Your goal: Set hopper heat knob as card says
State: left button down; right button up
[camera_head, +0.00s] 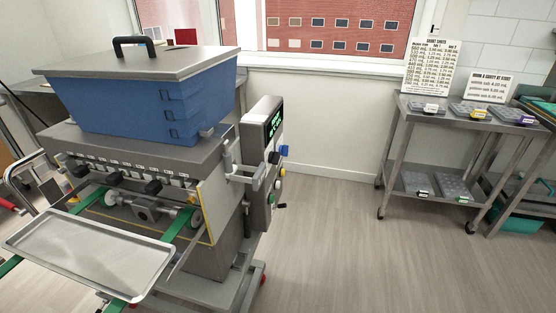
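The blue hopper (150,100) sits on top of the depositor, under a grey lid (140,62) with a black handle. A control box (258,140) stands at the machine's right side, seen at a steep angle. It has a lit green display (274,123), a black knob (273,157) below it, and several small coloured controls. I cannot tell which one is the heat knob, or read its setting. A large printed card (431,66) and a smaller card (488,87) stand on the cart at the right; their small text is not clearly legible. Neither gripper is in view.
An empty metal tray (88,255) lies across the green belts at the machine's front. A steel two-shelf cart (405,112) with several moulds stands by the back wall. A green-topped bench is at the far right. The floor (345,235) between machine and cart is clear.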

aim_at(273, 158)
jog(key=i+l+u, duration=0.9)
jog(key=l+u, duration=0.2)
jog(key=l, duration=0.15)
jog(key=i+l+u, duration=0.25)
jog(key=l, duration=0.15)
jog(key=l+u, duration=0.55)
jog(key=l, duration=0.35)
jog(key=l+u, duration=0.25)
jog(key=l, duration=0.2)
